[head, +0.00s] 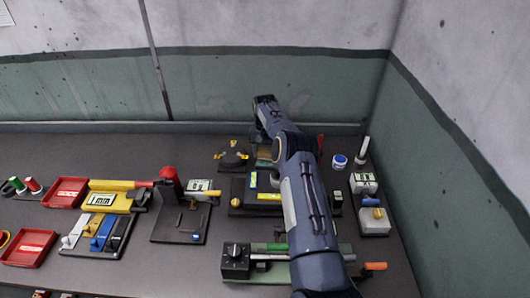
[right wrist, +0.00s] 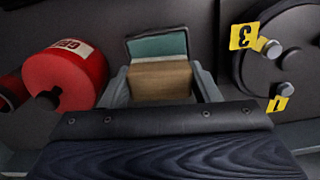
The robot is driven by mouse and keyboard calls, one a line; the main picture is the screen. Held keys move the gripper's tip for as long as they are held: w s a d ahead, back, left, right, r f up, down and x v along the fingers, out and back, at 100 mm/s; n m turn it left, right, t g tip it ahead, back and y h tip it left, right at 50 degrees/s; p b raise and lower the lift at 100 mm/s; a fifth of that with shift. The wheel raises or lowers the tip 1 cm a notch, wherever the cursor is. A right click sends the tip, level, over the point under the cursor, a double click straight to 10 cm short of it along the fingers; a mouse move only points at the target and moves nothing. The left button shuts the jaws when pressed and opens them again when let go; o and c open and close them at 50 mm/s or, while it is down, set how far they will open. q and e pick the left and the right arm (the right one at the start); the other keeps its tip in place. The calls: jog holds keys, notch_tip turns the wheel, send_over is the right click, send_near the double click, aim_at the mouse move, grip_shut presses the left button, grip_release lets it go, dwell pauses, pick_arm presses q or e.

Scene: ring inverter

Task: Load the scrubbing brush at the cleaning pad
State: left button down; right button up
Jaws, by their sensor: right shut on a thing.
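My right gripper (right wrist: 162,82) is shut on a brown block, which I take to be the scrubbing brush (right wrist: 162,80); its grey fingers lie on both sides of it. The block also shows in the head view (head: 264,154), at the back of the bench. A flat teal piece with a dark rim, probably the cleaning pad (right wrist: 158,45), lies just beyond the block in the right wrist view. I cannot tell whether the block touches it. The block's underside is hidden. My left gripper is out of view.
A red labelled cylinder (right wrist: 66,78) and a dark disc with yellow number tags (right wrist: 285,55) flank my right gripper. Under my right arm stand a black fixture (head: 237,205) and a dial box (head: 236,262). Red trays (head: 66,191) lie left.

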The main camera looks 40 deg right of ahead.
aim_at(265, 151)
jog(key=shift+f+b, duration=0.6)
dwell(1.7)
jog(key=shift+r+p, duration=2)
jog(key=shift+r, duration=1.6)
